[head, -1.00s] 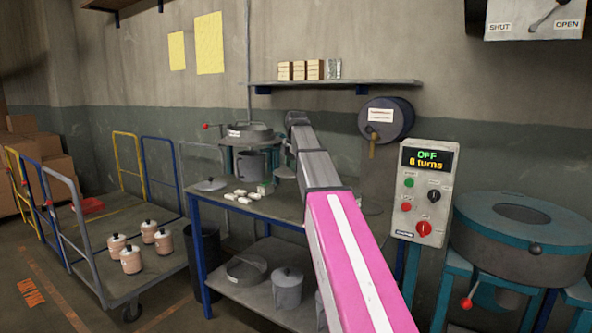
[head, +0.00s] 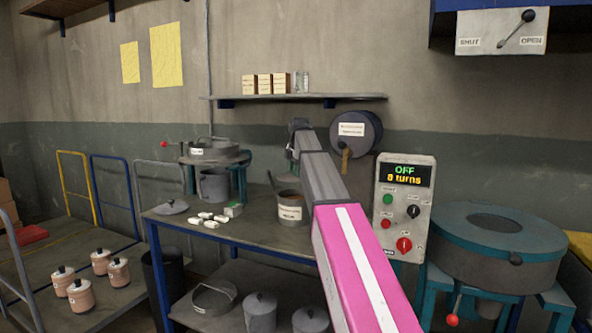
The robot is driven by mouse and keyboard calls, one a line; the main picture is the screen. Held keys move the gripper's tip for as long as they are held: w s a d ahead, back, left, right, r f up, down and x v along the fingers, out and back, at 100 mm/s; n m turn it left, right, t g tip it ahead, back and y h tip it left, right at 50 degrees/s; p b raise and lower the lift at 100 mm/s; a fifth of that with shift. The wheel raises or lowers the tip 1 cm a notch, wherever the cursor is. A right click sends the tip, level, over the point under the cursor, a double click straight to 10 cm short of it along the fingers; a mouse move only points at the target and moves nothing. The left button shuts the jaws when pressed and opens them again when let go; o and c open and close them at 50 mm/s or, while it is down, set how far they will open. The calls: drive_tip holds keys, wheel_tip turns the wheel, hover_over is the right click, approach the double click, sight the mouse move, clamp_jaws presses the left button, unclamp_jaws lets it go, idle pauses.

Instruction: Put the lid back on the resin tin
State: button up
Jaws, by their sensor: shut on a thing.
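A grey open tin (head: 290,210) with a pale label stands on the blue-framed workbench, just left of my arm. Its brown contents show at the top, and a thin stick leans at its rim. The label is too small to read. A grey round lid with a knob (head: 171,208) lies flat near the bench's left end. I cannot tell whether it belongs to this tin. My arm reaches over the bench from the lower right. My gripper and anything in it are hidden behind the arm.
A grey pot (head: 214,186) stands behind. A control box (head: 404,208) and teal machine (head: 497,245) stand right.

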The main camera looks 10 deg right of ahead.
drive_tip(key=shift+f, duration=2.85)
drive_tip(key=shift+f, duration=0.15)
drive_tip(key=o, duration=1.5)
drive_tip(key=shift+r, duration=3.55)
clamp_jaws()
